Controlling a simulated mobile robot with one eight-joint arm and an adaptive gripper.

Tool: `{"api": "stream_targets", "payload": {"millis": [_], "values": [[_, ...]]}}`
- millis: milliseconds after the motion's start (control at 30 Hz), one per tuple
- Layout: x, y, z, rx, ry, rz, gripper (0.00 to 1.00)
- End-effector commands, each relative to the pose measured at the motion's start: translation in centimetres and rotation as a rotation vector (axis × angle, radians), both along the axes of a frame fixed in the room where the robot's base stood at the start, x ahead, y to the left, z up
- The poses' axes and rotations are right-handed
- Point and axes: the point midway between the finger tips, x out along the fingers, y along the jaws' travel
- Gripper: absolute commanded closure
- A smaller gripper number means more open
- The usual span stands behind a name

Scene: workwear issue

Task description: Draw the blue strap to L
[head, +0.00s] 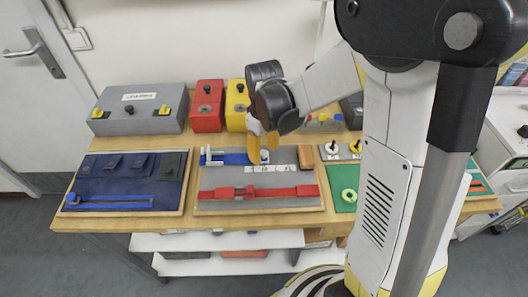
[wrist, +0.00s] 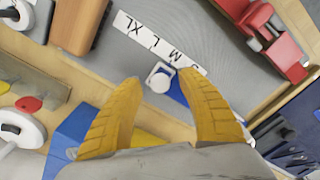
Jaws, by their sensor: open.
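The blue strap (head: 236,158) lies along the back of the grey middle board (head: 225,176). It runs from a white bracket (head: 211,155) at left to a white knob (head: 265,155) at its right end. A white size strip (head: 272,169) lies in front, and the knob appears level with M. In the wrist view, the strip (wrist: 145,36) shows XL, L and M clearly. My gripper (wrist: 160,82) is open with its yellow fingertips on either side of the knob (wrist: 160,78). Whether they touch it I cannot tell. A short part of the blue strap (wrist: 177,91) shows between the fingers.
A red strap with buckle (head: 250,192) lies along the board's front. A brown block (head: 304,156) stands at its right end. A navy pocket board (head: 115,178) is at left and a green board (head: 343,195) at right. Grey, red (head: 207,103) and yellow boxes stand behind.

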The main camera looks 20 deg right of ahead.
Motion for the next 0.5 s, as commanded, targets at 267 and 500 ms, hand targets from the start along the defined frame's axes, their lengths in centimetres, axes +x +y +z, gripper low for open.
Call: {"api": "stream_targets", "payload": {"millis": [267, 500], "values": [[-0.01, 0.0, 0.05, 0.0, 0.0, 0.0, 1.0], [-0.02, -0.01, 0.05, 0.0, 0.0, 0.0, 1.0]]}}
